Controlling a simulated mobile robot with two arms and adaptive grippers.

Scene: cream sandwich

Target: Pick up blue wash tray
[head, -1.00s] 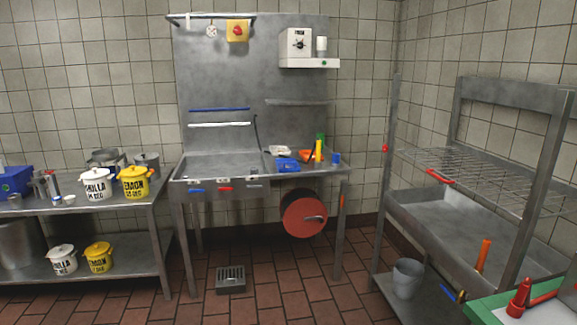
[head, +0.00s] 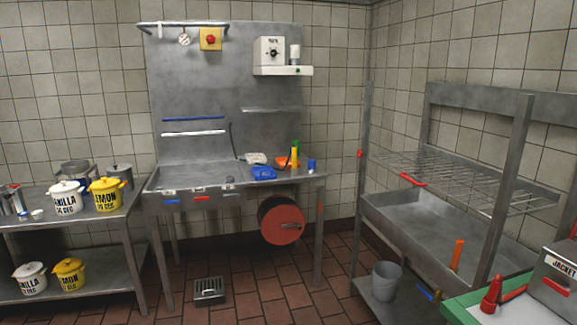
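A small blue tray (head: 263,173) lies on the right part of the steel sink unit (head: 240,187), against the back wall. It sits near the unit's front edge, with a white item behind it and an orange item to its right. Its details are too small to tell. Neither of my grippers shows in the head view.
A shelf table (head: 92,216) with white and yellow pots stands at the left. A steel rack with a basin (head: 420,220) stands at the right. A grey bucket (head: 385,280) and a floor drain (head: 209,290) are low down. The tiled floor before the sink looks mostly clear.

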